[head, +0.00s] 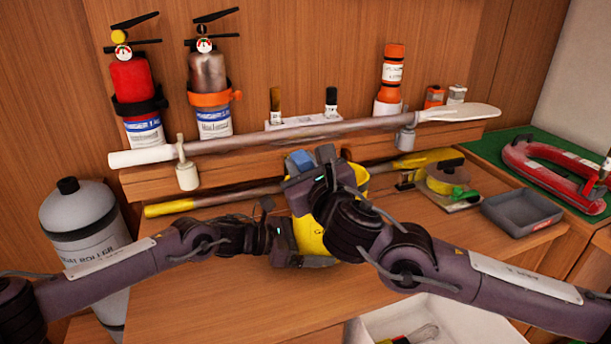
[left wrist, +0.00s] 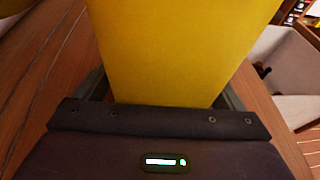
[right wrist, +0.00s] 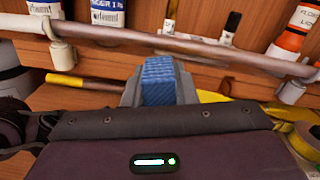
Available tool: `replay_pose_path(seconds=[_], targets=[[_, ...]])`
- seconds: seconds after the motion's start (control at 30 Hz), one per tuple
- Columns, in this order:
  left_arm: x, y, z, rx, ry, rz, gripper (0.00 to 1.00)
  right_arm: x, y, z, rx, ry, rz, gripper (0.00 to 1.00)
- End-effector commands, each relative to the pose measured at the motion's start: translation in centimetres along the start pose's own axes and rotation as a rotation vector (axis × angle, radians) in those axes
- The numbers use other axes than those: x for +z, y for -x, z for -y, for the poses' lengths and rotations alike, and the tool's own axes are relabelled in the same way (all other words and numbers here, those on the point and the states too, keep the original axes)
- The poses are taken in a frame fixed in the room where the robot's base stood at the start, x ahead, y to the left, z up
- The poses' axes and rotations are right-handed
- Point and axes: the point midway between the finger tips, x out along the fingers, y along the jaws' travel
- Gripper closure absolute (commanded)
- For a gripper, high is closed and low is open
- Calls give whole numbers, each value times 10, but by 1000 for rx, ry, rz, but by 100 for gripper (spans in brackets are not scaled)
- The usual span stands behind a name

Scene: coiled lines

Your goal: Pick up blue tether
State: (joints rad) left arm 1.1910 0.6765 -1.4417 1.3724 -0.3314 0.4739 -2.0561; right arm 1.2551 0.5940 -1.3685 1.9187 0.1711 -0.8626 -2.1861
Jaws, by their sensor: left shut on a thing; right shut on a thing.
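The blue tether (head: 301,161) shows as a short blue woven piece at the yellow container's far upper left. In the right wrist view the tether (right wrist: 158,82) stands between the grey fingers of my right gripper (right wrist: 158,95), which is shut on it. In the head view my right gripper (head: 303,168) is over the container's top. The yellow container (head: 307,236) stands above the wooden worktop, partly hidden by my arms. My left gripper (left wrist: 160,100) is shut on the container's yellow wall (left wrist: 180,50). The rest of the tether is hidden.
A grey-white paddle (head: 300,133) lies across a wooden ledge behind, with a yellow-ended pole (head: 190,205) below it. A grey tray (head: 521,212), a yellow tape roll (head: 445,178) and a red item (head: 555,172) are at right. A white bin (head: 375,328) is in front.

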Motion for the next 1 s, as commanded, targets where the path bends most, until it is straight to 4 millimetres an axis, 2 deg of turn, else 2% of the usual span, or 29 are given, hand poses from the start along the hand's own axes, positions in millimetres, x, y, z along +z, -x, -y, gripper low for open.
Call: replay_pose_path(seconds=[0.6,0.8,1.0], targets=[[-1,0,0,1,2,-2,23,141,1,35,-2,-3,9,100],[-1,0,0,0,2,-2,23,166,1,42,-2,-2,7,100],[6,2,0,0,1,-1,23,178,1,46,-2,-2,5,100]])
